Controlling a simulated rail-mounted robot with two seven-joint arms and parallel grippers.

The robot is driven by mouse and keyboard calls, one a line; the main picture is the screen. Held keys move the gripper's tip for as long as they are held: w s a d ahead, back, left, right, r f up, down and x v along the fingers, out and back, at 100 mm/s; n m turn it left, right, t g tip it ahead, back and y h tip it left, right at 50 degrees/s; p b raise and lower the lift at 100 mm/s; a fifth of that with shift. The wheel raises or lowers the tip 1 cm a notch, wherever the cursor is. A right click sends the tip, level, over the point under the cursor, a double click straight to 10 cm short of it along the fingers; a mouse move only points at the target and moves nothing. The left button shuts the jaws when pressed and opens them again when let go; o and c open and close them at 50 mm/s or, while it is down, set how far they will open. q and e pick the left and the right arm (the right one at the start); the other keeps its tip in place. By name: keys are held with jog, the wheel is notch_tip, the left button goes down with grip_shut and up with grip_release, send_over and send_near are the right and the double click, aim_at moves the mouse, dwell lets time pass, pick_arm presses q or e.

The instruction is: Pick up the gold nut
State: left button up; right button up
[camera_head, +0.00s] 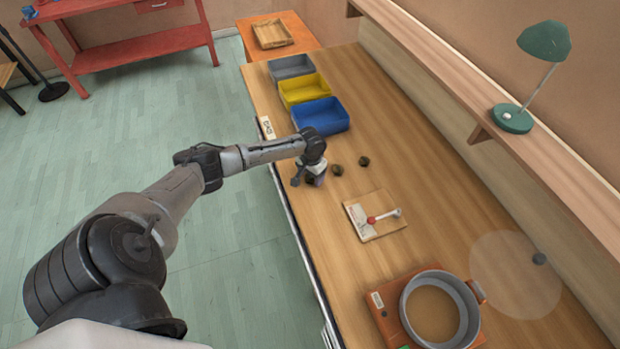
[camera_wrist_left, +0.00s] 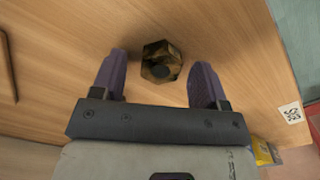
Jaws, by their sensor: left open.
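The gold nut (camera_wrist_left: 161,61) is a dark brassy hexagonal nut with a hole, lying on the wooden bench in the left wrist view. My left gripper (camera_wrist_left: 158,82) is open, with one purple finger on each side of the nut and a gap to each. In the head view my left gripper (camera_head: 308,181) is low over the bench near its left edge. The gripper largely hides the nut there. Two other small dark nuts lie to its right, a nearer one (camera_head: 337,170) and a farther one (camera_head: 364,161). My right gripper is not in view.
Blue (camera_head: 322,128), yellow (camera_head: 317,91) and grey (camera_head: 279,73) bins stand behind the gripper. A board with a red-and-white piece (camera_head: 360,230) lies in front. A pot (camera_head: 409,307) and a clear round lid (camera_head: 493,282) are nearer. The bench's right middle is clear.

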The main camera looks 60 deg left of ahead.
pick_arm(q)
jog(key=c, duration=1.1)
jog(key=shift+r, duration=0.15)
